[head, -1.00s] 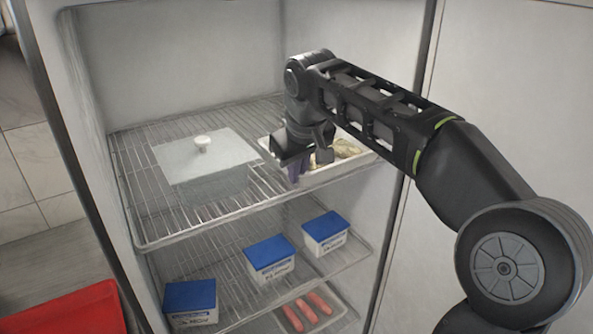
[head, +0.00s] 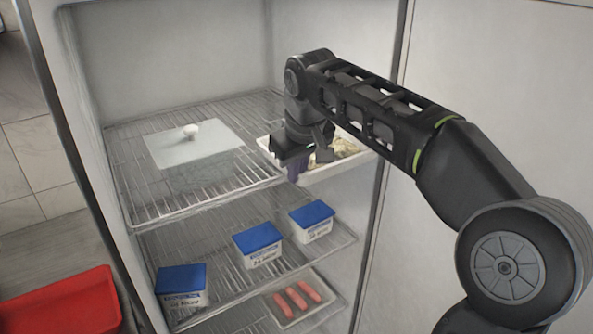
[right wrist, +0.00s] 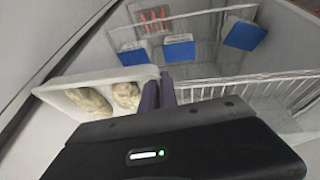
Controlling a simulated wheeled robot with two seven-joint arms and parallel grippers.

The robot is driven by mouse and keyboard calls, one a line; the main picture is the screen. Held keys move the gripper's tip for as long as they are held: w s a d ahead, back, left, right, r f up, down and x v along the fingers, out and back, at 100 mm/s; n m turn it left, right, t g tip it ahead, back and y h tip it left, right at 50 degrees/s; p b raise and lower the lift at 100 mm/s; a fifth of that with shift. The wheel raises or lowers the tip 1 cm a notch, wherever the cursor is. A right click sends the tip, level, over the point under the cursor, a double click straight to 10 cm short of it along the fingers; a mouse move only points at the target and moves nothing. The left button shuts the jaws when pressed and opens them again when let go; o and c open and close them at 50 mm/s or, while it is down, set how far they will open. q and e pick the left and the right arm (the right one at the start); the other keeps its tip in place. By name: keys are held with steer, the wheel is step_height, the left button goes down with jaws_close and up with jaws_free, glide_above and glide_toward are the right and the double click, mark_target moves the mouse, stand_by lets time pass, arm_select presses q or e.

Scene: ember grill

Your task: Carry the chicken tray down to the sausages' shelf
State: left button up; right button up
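The chicken tray (head: 335,172) is white, with pale chicken pieces (head: 344,147) in it. It is level with the top shelf (head: 190,205) and juts out past its front right. My right gripper (head: 299,170) is at the tray's left end. In the right wrist view its purple fingers (right wrist: 158,94) are close together on the rim of the tray (right wrist: 105,76), with two chicken pieces (right wrist: 125,95) showing. The sausages (head: 298,297) lie on a pale tray (head: 284,317) on the lowest shelf in view, at the right. My left gripper is out of view.
A clear lidded container (head: 205,152) with a white knob stands on the top shelf. Blue-lidded boxes (head: 257,246) stand on the middle shelf, above the sausages. A red tray (head: 65,300) is outside at lower left. The fridge's right wall (head: 375,240) is close to the chicken tray.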

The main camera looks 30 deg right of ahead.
steer(key=o, duration=0.6)
steer(key=shift+c, duration=0.2)
steer(key=p+v, duration=0.1)
steer(key=v, duration=0.7)
steer(key=shift+w+f, duration=0.1)
